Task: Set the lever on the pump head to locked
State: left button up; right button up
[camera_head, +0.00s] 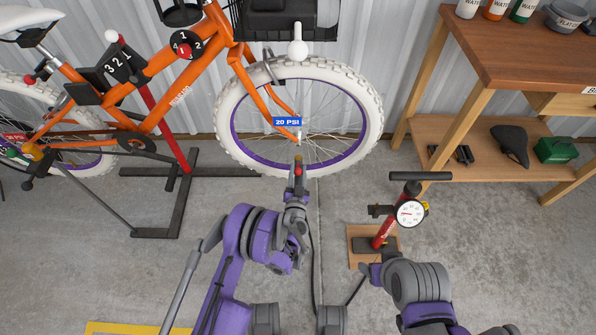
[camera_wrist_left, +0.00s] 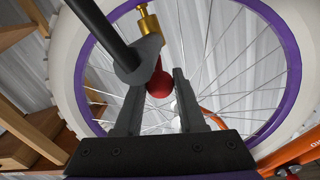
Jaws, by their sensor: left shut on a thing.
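The grey pump head (camera_wrist_left: 140,65) sits by the front wheel's rim in the left wrist view, with a brass fitting (camera_wrist_left: 148,22) above it and a black hose or tube (camera_wrist_left: 103,27) running to the upper left. Its lever ends in a red ball (camera_wrist_left: 159,85) between the fingers of my left gripper (camera_wrist_left: 158,100). The left gripper is shut on this lever; it also shows at the wheel's lower rim in the head view (camera_head: 298,178). The red floor pump (camera_head: 385,232), with a black handle and white gauge (camera_head: 410,213), stands upright on a wooden base. My right arm is beside it; its fingertips are not clear.
The orange bicycle (camera_head: 170,80) is held by a black and red stand (camera_head: 160,200). A "20 PSI" label (camera_head: 287,122) hangs by the wheel (camera_head: 372,120). A wooden workbench (camera_head: 520,50) stands at right, with a saddle (camera_head: 510,145) and green box (camera_head: 556,150) on its lower shelf.

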pick_arm(q)
grip_shut()
jog(key=f+t+b, duration=0.1)
jog(key=b, duration=0.2)
jog(key=shift+f+t, duration=0.15)
jog(key=shift+t, duration=0.15)
jog(key=shift+s+t, duration=0.1)
jog(key=shift+t, duration=0.2)
jog(key=shift+r, duration=0.2)
jog(key=o, duration=0.9)
grip_release()
jog(key=shift+c, duration=0.2)
jog(key=shift+f, duration=0.1)
